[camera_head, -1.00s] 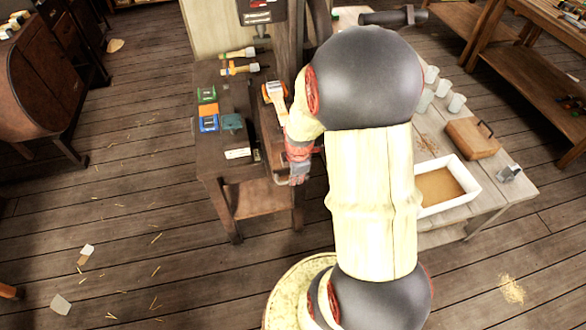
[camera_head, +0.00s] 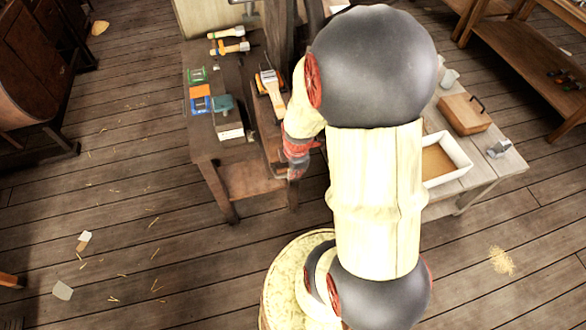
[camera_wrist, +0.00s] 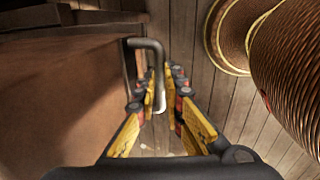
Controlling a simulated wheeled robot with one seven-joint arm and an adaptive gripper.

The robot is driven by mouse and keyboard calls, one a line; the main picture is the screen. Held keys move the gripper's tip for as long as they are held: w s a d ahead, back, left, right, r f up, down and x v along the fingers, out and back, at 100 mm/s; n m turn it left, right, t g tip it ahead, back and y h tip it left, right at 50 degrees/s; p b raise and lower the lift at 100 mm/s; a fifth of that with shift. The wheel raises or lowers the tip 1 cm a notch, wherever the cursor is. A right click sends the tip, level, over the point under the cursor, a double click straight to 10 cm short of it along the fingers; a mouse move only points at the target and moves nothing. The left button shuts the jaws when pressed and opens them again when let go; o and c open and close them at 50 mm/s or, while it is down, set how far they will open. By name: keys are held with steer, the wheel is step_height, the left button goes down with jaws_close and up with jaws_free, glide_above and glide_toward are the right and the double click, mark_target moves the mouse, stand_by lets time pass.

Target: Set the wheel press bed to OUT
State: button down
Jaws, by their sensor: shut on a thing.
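The press stands on a dark wooden table (camera_head: 262,180); its upper part is cut off at the top of the head view. The bed (camera_head: 263,123) is a narrow strip at the table's right side, partly hidden behind my arm. In the wrist view, a bent grey metal handle (camera_wrist: 147,43) runs down between my yellow fingers. My gripper (camera_wrist: 164,88) is shut on this handle. In the head view it shows only partly, at the table's front right. I cannot read any mark for the bed.
Small green, orange and blue items (camera_head: 201,97) and brushes (camera_head: 229,47) lie on the table's left. A bench at right bears a white tray (camera_head: 437,181) and a wooden box (camera_head: 462,113). The floor in front is clear except for scraps.

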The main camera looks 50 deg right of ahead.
steer(key=c, duration=2.1)
jaws_free()
steer(key=shift+s+a, duration=0.15)
steer(key=shift+s, duration=0.15)
steer(key=shift+c, duration=0.2)
steer(key=shift+o, duration=1.3)
steer(key=shift+w, duration=0.1)
step_height(320, 180, up, 12)
steer(key=s+a, duration=0.1)
steer(key=s, duration=0.1)
steer(key=shift+f, duration=0.15)
